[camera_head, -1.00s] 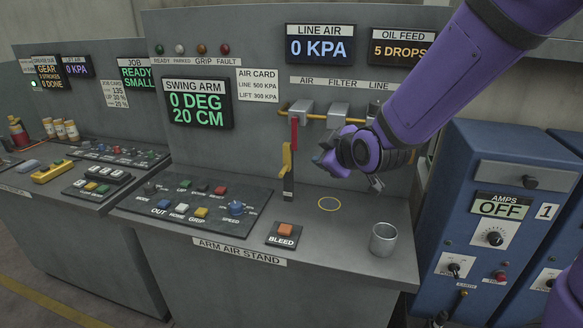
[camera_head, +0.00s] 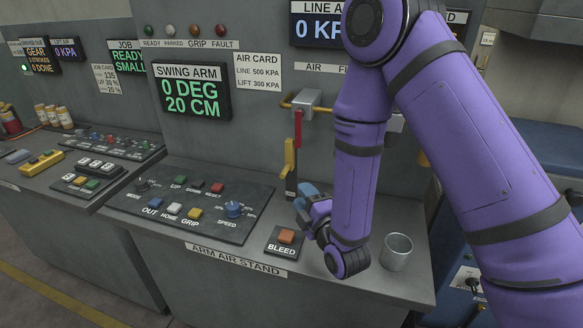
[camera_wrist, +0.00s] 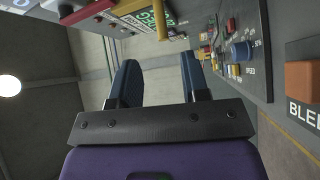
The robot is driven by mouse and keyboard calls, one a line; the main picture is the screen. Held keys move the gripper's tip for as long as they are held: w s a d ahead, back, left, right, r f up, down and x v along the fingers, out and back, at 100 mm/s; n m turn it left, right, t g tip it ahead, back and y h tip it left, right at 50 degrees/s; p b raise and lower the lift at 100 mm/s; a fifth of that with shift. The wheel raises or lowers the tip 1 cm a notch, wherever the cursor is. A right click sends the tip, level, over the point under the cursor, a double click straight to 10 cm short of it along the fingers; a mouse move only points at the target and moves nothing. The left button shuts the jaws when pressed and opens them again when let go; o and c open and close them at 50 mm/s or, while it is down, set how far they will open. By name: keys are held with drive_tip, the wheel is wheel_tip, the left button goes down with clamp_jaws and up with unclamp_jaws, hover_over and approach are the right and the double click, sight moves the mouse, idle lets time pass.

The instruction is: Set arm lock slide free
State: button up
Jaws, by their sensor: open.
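A yellow handle (camera_head: 290,155) and a red piece (camera_head: 298,125) stand on a dark upright post at the back of the arm air stand. I take this to be the lock slide, but no label on it shows. In the wrist view the yellow handle (camera_wrist: 130,6) and the red piece (camera_wrist: 88,14) show along the top edge. My gripper (camera_head: 304,197) is low over the stand, just right of the post's foot and behind the BLEED button. Its two blue fingers (camera_wrist: 160,78) are apart with nothing between them. My forearm hides part of the stand behind it.
The orange BLEED button (camera_head: 286,236) is close in front of my gripper. A metal cup (camera_head: 397,251) stands right of my wrist. The button panel (camera_head: 190,200) lies to the left. An air line with a metal block (camera_head: 306,101) runs above. The display reads 0 DEG, 20 CM.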

sight(285, 170)
drive_tip(key=x, duration=1)
drive_tip(key=shift+w+a, duration=0.2)
drive_tip(key=shift+w, duration=0.05)
drive_tip(key=shift+f, duration=0.1)
clamp_jaws()
